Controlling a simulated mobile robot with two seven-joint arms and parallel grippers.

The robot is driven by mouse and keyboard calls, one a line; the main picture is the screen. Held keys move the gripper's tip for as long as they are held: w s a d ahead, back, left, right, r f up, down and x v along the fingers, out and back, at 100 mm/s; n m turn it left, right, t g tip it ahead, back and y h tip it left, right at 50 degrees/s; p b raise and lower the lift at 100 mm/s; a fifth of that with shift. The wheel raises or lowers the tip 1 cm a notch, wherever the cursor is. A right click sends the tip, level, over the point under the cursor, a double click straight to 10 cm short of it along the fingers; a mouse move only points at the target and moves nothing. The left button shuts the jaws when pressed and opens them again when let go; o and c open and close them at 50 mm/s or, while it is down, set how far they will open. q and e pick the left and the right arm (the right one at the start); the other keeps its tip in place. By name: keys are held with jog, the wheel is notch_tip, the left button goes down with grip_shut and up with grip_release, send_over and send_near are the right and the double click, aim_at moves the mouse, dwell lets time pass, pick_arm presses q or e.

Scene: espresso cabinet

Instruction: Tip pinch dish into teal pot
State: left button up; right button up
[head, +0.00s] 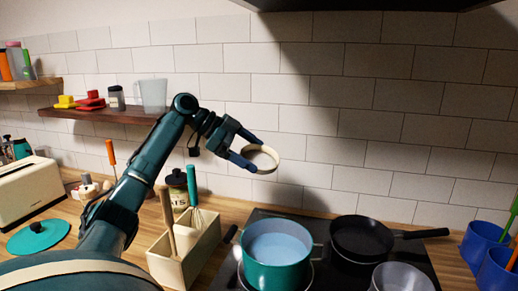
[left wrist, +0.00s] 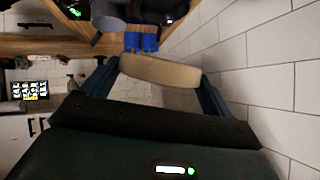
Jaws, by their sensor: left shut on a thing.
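The pinch dish (head: 272,153) is a small cream round dish, held tilted on its side in the air in the head view. My left gripper (head: 254,155) is shut on it, with one blue finger on each side. The dish also shows between the fingers in the left wrist view (left wrist: 158,72). I cannot tell what is in it. The teal pot (head: 277,277) stands on the hob with pale blue liquid inside. The dish is well above the pot and slightly to its left, against the tiled wall behind. My right gripper is not in view.
A black frying pan (head: 362,237) and a grey pot (head: 402,278) stand right of the teal pot on the hob (head: 325,275). A cream utensil box (head: 167,268) with tall tools stands to its left. A teal lid (head: 38,238) lies far left. Blue containers (head: 482,245) stand far right.

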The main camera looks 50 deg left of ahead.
pick_arm(q)
jog(key=shift+s+d+f+y, duration=0.1)
jog(key=shift+s+f+y, duration=0.15)
jog(key=shift+f, duration=0.2)
jog(key=shift+s+f+y, duration=0.1)
jog(key=shift+f+y, duration=0.15)
jog(key=shift+f, duration=0.15)
jog(key=shift+f+m, duration=0.3)
jog(key=shift+f, duration=0.05)
jog(key=shift+d+f+y+b, duration=0.15)
jog(key=shift+f+y+b, duration=0.25)
jog(key=shift+f+b, duration=0.55)
jog(key=shift+r, duration=0.2)
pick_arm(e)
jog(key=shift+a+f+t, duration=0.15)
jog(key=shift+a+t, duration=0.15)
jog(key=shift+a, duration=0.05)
pick_arm(q)
jog(key=shift+w, duration=0.1)
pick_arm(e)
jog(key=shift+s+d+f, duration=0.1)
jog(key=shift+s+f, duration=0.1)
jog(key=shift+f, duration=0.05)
